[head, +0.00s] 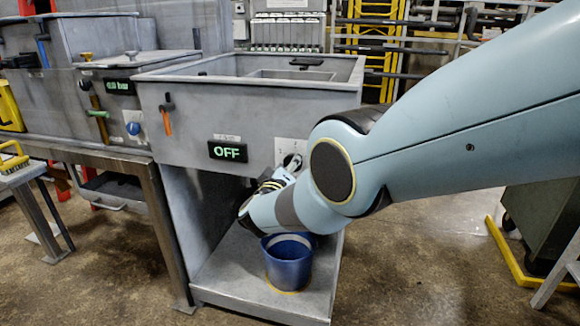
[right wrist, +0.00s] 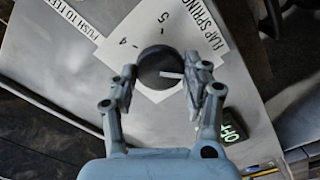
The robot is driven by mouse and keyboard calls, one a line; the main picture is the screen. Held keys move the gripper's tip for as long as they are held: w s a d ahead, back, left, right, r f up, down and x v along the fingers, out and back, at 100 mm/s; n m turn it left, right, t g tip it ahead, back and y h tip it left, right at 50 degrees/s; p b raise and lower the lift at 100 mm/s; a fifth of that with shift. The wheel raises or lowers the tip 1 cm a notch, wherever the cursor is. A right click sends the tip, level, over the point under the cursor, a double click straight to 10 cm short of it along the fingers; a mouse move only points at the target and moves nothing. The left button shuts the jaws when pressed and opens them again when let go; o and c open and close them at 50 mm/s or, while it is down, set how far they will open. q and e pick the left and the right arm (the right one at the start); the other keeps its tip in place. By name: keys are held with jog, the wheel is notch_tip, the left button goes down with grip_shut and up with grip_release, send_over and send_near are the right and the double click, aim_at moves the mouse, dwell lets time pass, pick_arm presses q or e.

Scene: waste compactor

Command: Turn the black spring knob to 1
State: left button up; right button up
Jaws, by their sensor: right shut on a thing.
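The black spring knob (right wrist: 158,65) is a round black dial on a white plate (right wrist: 140,30) marked with numbers and the words FLAP SPRING. A short white pointer line on the knob points to the right in the right wrist view. My right gripper (right wrist: 163,84) has its fingers on both sides of the knob and is shut on it. In the head view, the plate (head: 291,147) is on the front of the grey compactor (head: 185,125), and my right gripper (head: 287,169) is at it, partly hidden by my arm. My left gripper is not in view.
A green OFF display (head: 228,151) is left of the knob plate. A blue bucket (head: 288,266) stands on the shelf under the compactor. A smaller unit with a pressure display (head: 119,87) and a blue knob (head: 133,128) stands to the left.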

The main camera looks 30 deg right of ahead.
jog(key=shift+s+f+n, duration=0.1)
jog(key=shift+f+n, duration=0.2)
jog(key=shift+n, duration=0.2)
jog(key=o, duration=0.9)
jog(key=shift+o, duration=1.2)
jog(key=shift+r, duration=0.2)
